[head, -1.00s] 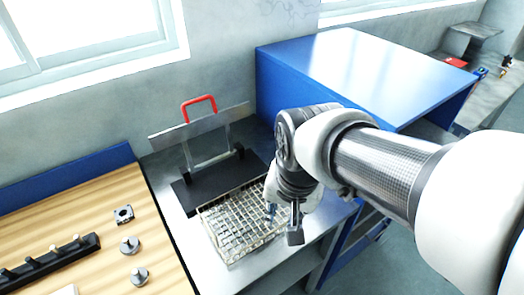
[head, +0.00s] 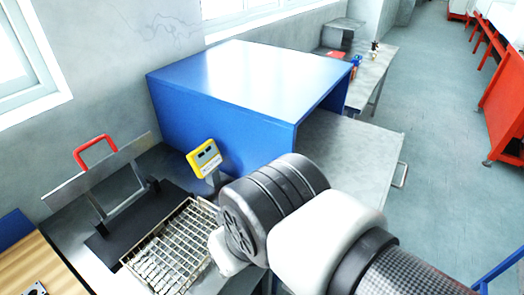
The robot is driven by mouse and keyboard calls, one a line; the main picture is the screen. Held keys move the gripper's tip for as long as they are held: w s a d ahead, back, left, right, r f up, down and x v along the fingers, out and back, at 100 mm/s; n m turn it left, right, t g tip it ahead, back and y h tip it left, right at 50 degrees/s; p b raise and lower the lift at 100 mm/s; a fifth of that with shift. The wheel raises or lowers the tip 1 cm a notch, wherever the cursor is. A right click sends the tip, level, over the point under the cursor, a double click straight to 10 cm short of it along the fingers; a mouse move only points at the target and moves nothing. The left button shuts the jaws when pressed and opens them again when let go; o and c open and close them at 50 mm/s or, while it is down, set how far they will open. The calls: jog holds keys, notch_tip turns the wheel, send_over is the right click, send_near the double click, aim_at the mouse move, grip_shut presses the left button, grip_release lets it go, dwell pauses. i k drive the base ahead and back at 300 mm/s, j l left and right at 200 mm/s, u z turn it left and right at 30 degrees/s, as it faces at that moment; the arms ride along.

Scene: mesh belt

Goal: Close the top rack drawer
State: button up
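The top rack drawer (head: 350,150) is a flat grey tray pulled well out of the open side of the blue rack (head: 215,118). Its handle (head: 401,175) is a pale metal bar on the outer right edge. The drawer's near part is hidden behind my arm. My wrist is in front of the rack, to the left of the drawer handle. My gripper's fingers do not show; the wrist hides them, so whether they are open or shut cannot be seen.
A wire mesh tray (head: 170,248) lies on the bench at lower left, close to my wrist. A yellow display unit (head: 205,158) stands before the rack. A red-handled press (head: 95,150) is behind the tray. Floor (head: 445,140) right of the drawer is clear.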

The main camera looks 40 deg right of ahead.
aim_at(359, 159)
jog(key=k+l+z, duration=0.2)
jog(key=l+z, duration=0.25)
jog(key=k+l+z, duration=0.1)
jog(key=l+z, duration=0.35)
jog(key=l, duration=0.2)
jog(key=l+z, duration=0.45)
jog(key=l, duration=0.1)
